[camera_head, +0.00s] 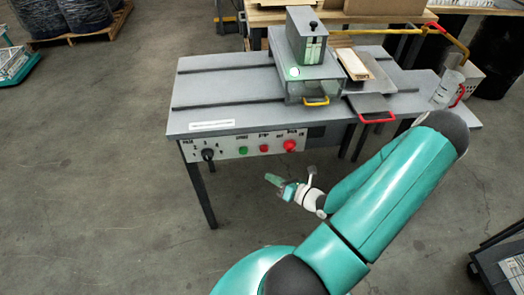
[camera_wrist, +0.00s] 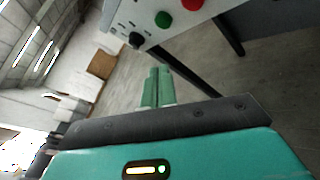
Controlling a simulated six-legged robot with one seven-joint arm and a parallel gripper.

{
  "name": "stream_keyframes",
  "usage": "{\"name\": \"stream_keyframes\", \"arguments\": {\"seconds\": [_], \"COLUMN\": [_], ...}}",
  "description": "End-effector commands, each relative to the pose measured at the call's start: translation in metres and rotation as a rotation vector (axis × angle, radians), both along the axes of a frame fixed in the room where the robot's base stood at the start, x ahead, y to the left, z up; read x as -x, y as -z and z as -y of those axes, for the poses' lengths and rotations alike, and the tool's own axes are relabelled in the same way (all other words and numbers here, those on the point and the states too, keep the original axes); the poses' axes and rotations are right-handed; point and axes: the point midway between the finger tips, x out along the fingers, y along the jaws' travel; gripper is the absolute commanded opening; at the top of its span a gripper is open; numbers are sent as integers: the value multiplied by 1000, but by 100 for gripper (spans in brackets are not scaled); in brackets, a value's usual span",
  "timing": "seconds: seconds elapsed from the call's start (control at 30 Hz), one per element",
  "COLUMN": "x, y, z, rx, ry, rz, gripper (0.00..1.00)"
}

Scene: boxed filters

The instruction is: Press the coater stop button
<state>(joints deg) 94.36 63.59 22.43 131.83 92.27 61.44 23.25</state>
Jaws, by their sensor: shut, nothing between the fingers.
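The coater's white control panel (camera_head: 225,149) is on the front of a grey bench. It carries a black knob (camera_head: 207,154), a green button (camera_head: 243,150), a small red button (camera_head: 264,148) with a label that seems to read STOP, and a larger red button (camera_head: 290,145). My gripper (camera_head: 270,179) is in front of and below the panel, apart from it. In the wrist view its green fingers (camera_wrist: 159,72) are together and empty. That view shows the green button (camera_wrist: 163,19), a red button (camera_wrist: 192,4) cut by the top edge, and the knob (camera_wrist: 136,40).
The coater bench (camera_head: 225,85) bears a grey machine box (camera_head: 309,75) with a yellow handle. A red handle (camera_head: 377,119) sticks out at the front right. A bench leg (camera_head: 198,195) stands left of my gripper. The floor (camera_head: 90,190) to the left is clear.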

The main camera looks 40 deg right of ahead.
Motion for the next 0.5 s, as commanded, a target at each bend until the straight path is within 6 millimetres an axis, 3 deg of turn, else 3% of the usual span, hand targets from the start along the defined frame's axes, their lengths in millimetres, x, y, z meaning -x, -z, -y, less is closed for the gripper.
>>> {"name": "stream_keyframes", "arguments": {"seconds": [0.27,0.5], "x": [-4,-27], "y": [0,-1], "z": [2,15], "rx": [1,2], "ry": [-5,-6], "rz": [1,2], "gripper": [0,0]}}
